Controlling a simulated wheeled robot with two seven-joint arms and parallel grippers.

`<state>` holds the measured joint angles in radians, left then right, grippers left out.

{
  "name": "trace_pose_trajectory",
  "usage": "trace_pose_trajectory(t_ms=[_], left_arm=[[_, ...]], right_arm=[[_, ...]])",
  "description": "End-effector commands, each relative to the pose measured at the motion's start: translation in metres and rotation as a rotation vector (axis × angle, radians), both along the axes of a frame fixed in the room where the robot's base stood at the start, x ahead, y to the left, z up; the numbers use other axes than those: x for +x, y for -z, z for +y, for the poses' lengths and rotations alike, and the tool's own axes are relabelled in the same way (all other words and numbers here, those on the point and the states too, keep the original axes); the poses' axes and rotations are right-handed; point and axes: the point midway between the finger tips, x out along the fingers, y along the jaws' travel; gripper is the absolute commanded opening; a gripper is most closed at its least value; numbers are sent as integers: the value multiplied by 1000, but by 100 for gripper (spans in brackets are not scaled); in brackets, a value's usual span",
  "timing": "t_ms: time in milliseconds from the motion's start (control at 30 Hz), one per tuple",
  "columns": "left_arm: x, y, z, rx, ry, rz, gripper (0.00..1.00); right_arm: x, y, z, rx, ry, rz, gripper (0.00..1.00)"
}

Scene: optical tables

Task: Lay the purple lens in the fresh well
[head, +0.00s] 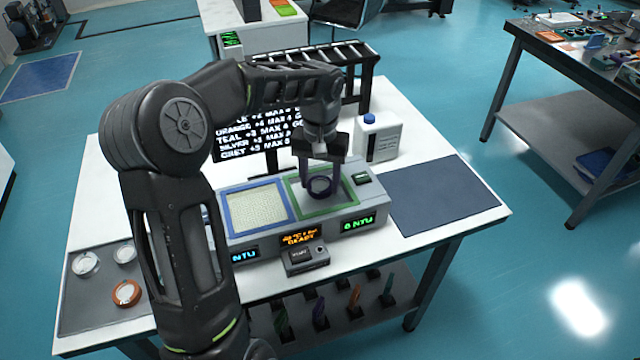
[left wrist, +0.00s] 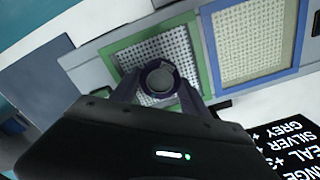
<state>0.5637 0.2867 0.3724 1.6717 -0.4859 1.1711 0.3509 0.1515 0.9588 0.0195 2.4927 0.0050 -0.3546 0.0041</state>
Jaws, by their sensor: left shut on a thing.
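The purple lens (head: 320,185) is a dark purple ring with a clear middle. My left gripper (head: 320,178) is shut on it, over the green-framed well (head: 352,204) of the bench unit. In the left wrist view the lens (left wrist: 160,78) sits between the fingers, with the perforated floor of the green-framed well (left wrist: 118,58) around it. I cannot tell whether the lens touches that floor. The blue-framed well (head: 290,222) to the left looks empty. No label naming a well as fresh is readable. My right gripper is not in view.
A text screen (head: 262,130) and a white bottle (head: 378,138) stand behind. Several rings, one orange (head: 126,293), lie at left. A dark mat (head: 440,194) at right is bare.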

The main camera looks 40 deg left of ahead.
Motion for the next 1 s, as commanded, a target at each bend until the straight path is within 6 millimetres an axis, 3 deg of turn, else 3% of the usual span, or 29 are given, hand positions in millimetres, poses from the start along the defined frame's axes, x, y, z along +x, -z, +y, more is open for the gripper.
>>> trace_pose_trajectory(t_ms=[133, 533, 567, 800, 1000], left_arm=[[0, 17, 0, 0, 0, 1, 11], [0, 23, 0, 0, 0, -1, 11], [0, 22, 0, 0, 0, -1, 54], [0, 22, 0, 0, 0, -1, 74], [0, 22, 1, 0, 0, -1, 75]], right_arm=[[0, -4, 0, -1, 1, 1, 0], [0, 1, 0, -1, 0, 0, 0], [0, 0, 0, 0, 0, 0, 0], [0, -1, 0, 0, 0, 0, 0], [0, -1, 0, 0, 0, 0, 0]])
